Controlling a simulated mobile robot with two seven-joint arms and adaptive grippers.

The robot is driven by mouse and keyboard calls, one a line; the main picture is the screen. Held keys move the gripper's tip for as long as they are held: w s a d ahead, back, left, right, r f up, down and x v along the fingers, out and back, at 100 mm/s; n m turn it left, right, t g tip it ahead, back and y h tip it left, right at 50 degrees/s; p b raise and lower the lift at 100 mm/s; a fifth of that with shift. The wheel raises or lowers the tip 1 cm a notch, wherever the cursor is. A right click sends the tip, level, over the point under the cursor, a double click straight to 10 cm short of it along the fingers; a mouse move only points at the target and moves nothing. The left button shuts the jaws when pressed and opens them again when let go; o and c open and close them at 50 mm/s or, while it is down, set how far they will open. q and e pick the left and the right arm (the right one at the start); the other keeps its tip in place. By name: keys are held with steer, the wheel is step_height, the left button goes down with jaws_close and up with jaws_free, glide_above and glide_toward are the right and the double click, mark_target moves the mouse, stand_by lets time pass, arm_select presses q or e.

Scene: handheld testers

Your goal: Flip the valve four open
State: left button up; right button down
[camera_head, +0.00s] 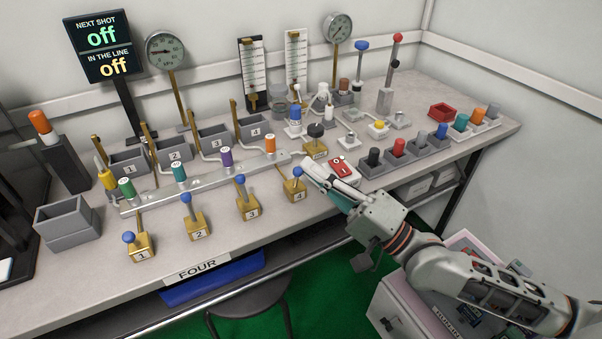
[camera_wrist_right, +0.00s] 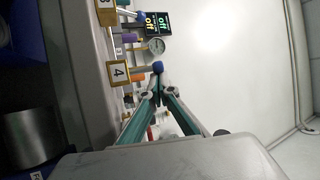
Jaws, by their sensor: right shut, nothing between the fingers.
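Valve four is a brass block (camera_head: 294,190) labelled 4, at the right end of the front row of numbered valves. Its lever stands up from the block and ends in a blue knob (camera_head: 298,171). My right gripper (camera_head: 309,165) is shut and empty, its fingertips close to the right side of that knob. In the right wrist view the blue knob (camera_wrist_right: 157,67) shows just beyond the closed fingertips (camera_wrist_right: 156,84), with the 4 label (camera_wrist_right: 118,73) to the left. I cannot tell whether the fingers touch the knob. My left gripper is out of view.
Valves 3 (camera_head: 250,208), 2 (camera_head: 198,227) and 1 (camera_head: 141,248) stand to the left, with blue-knobbed levers. A red device (camera_head: 343,168) lies beside my right gripper. Behind are a rail (camera_head: 205,183) and a display (camera_head: 103,47) reading off twice.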

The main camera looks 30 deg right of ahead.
steer(key=shift+w+p, duration=0.1)
steer(key=shift+p, duration=0.2)
steer(key=shift+r, duration=0.25)
steer(key=shift+s+d+f, duration=0.15)
steer(key=shift+s, duration=0.15)
steer(key=v, duration=1.1)
steer(key=shift+f, duration=0.35)
steer(key=shift+s+d, duration=0.15)
